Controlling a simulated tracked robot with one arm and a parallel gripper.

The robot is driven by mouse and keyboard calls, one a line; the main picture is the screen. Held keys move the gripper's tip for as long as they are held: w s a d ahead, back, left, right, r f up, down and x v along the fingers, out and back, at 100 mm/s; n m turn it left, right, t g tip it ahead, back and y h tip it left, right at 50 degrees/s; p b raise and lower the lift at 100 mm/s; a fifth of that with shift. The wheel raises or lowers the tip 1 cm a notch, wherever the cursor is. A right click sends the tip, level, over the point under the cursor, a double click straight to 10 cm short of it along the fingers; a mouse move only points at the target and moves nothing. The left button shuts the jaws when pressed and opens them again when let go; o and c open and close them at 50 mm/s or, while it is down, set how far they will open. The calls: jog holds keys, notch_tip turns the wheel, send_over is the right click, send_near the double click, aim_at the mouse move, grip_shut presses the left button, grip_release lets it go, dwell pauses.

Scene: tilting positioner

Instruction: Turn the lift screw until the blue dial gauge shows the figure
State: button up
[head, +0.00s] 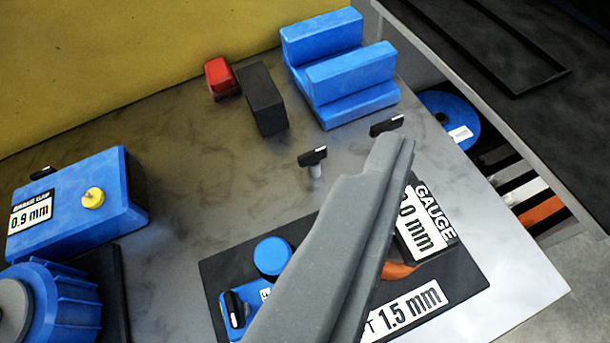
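A grey tapered part of my gripper (395,145) runs up from the bottom centre. I cannot tell its two fingers apart, and no grasped thing shows. Behind it, on a dark plate (455,272), a dark block with a white label (418,228) reads "GAUGE" and a figure ending in "0 mm"; its first part is hidden. A white label (415,305) on the plate reads "1.5 mm", its start covered. A blue round knob (272,256) and a blue part with a black-topped piece (237,310) stand left of my gripper. I cannot tell which part is the lift screw.
A blue box (120,190) labelled "0.9 mm" with a yellow knob stands left, above a blue ribbed knob (65,300). Black T-handles (313,157) (386,125) stand mid-table. A blue V-shaped block (342,75), black block (262,98) and red piece (221,77) stand at the back.

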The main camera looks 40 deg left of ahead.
jog(key=w+a+f+n+g+y+p, duration=0.2)
jog(key=w+a+f+n+g+p, duration=0.25)
jog(key=w+a+f+p, duration=0.4)
jog(key=n+g+p, duration=0.4)
jog(key=g, duration=0.2)
send_near(312, 152)
jog(key=b+x, duration=0.1)
jog(key=x, duration=0.8)
jog(key=shift+d+b, duration=0.1)
jog(key=shift+b, duration=0.3)
jog(key=c, duration=1)
jog(key=shift+a+r, duration=0.1)
jog(key=shift+a, duration=0.2)
jog(key=shift+d, duration=0.25)
